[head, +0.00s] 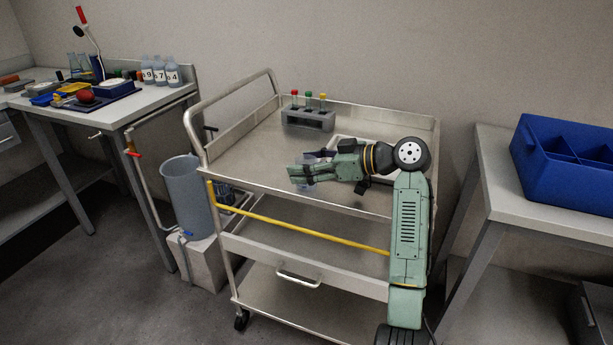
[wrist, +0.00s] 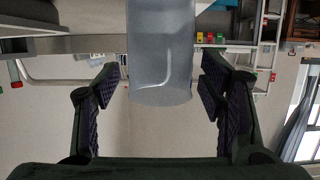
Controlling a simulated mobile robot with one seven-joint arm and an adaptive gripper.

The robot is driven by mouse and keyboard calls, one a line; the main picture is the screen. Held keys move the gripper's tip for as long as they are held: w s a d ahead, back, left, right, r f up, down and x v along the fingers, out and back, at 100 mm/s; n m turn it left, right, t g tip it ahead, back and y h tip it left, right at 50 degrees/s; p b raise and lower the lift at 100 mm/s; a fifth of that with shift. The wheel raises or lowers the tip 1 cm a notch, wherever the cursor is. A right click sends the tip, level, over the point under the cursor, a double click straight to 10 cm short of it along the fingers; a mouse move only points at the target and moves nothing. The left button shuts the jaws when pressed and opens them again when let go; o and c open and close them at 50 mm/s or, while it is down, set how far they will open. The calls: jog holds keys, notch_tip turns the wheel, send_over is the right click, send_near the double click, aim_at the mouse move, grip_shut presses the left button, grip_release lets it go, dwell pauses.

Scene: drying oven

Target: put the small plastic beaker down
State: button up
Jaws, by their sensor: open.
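The small plastic beaker (wrist: 162,50) is translucent grey and shows large in the wrist view, between my two fingers. In the head view a pale bit of it (head: 304,160) shows at my gripper's fingers, mostly hidden by them. My gripper (head: 297,176) is open, low over the front middle of the trolley's top. In the wrist view my gripper (wrist: 161,80) has a clear gap between each finger and the beaker's side. The wrist picture looks upside down, with the trolley top along its upper edge. The beaker's contact with the trolley is hard to see.
The metal trolley (head: 250,160) has a raised rail. A grey rack (head: 308,119) with capped tubes stands at its back, and a pale tray (head: 345,143) lies behind my arm. The top's left part is clear. A blue crate (head: 560,165) is on the right table.

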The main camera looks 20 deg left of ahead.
jog(key=c, duration=1.1)
jog(key=shift+c, duration=0.2)
